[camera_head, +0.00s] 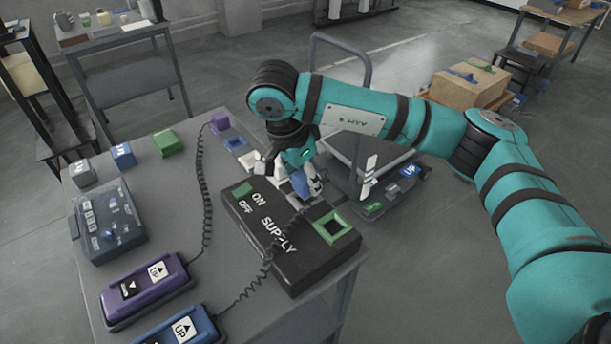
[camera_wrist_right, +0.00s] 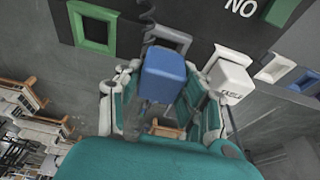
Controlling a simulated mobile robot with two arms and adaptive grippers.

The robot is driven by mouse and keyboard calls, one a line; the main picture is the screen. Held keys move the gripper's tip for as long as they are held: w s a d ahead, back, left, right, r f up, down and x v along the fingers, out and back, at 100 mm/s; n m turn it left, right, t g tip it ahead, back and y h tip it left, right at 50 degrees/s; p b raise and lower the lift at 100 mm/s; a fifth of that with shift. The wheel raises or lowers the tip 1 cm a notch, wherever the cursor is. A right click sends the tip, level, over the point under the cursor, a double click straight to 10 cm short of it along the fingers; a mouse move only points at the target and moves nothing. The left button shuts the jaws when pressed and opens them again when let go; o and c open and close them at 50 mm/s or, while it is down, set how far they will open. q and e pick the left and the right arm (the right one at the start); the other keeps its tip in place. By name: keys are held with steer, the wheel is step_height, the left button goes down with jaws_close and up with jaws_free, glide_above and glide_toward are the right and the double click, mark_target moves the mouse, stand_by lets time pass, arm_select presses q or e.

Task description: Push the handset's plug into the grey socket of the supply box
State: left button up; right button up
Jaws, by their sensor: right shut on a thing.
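The black supply box (camera_head: 290,245) lies on the table with its ON/OFF marks and a green-framed socket (camera_head: 335,228). In the right wrist view, the grey socket (camera_wrist_right: 168,36) shows at the box's edge, with its dark opening partly visible. My right gripper (camera_head: 305,186) is shut on the blue plug (camera_wrist_right: 166,75), which overlaps the grey socket's lower side in that view. The plug looks outside the socket; the gap cannot be judged. A coiled cord runs from the blue handset (camera_head: 180,328) at the table's front towards the plug. My left gripper is not in view.
A purple handset (camera_head: 145,290) and its cord lie to the left, with a purple plug (camera_head: 220,122) at the back. A clear-lidded grey box (camera_head: 108,225) stands at left. A cart (camera_head: 350,150) stands behind the table. A white block (camera_wrist_right: 230,75) sits near the gripper.

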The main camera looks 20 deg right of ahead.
steer(key=shift+b, duration=0.7)
stand_by(1.6)
steer(key=shift+f+b, duration=0.7)
steer(key=shift+f, duration=0.05)
stand_by(0.5)
steer(key=shift+f, duration=0.25)
steer(key=o, duration=1.5)
steer(key=shift+c, duration=0.2)
steer(key=shift+r, duration=0.2)
